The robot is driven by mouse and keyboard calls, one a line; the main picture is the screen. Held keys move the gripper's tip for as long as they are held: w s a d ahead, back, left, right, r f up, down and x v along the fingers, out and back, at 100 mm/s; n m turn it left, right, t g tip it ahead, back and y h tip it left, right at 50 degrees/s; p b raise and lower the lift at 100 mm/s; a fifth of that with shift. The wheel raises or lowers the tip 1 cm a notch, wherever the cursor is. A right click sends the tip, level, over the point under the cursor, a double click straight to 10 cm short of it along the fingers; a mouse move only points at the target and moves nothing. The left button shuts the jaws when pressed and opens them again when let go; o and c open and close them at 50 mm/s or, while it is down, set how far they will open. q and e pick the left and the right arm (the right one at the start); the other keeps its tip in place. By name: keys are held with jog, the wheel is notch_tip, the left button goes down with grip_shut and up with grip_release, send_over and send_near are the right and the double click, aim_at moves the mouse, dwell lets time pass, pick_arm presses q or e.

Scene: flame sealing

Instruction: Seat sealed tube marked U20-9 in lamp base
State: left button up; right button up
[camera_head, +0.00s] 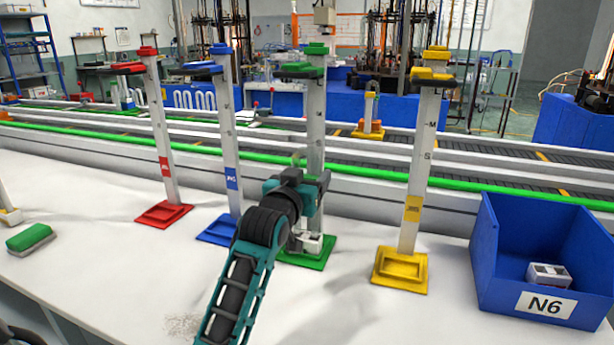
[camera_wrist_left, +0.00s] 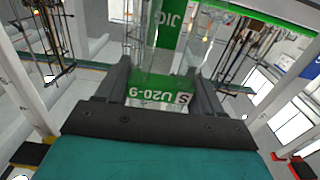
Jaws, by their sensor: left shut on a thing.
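My left gripper (camera_head: 300,178) is in front of the post of the green stand (camera_head: 316,130), above its green base. In the head view the arm hides most of the tube; only a small greenish piece (camera_head: 298,158) shows above the gripper. I cannot tell for certain which part is the lamp base, or whether the tube touches the stand. My right gripper is not in view.
A red stand (camera_head: 160,125), a blue stand (camera_head: 227,135) and a yellow stand (camera_head: 418,175) stand on the white table (camera_head: 110,290). A blue bin marked N6 (camera_head: 487,268) holds a small white-and-red item (camera_head: 548,276). A green-topped block (camera_head: 30,238) lies at left.

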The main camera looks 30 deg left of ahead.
pick_arm(q)
jog(key=shift+p, duration=1.2)
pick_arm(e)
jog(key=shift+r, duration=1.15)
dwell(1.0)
pick_arm(q)
jog(key=shift+f+b, duration=0.45)
jog(key=shift+f, duration=0.5)
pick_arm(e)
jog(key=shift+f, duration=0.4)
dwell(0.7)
pick_arm(q)
jog(key=o, duration=1.4)
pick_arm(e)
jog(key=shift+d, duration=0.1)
pick_arm(q)
jog(key=shift+o, duration=0.2)
jog(key=p+v, duration=0.1)
jog(key=v, duration=1.2)
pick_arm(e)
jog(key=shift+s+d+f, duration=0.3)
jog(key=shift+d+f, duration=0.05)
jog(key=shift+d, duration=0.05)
pick_arm(q)
jog(key=shift+r, duration=0.1)
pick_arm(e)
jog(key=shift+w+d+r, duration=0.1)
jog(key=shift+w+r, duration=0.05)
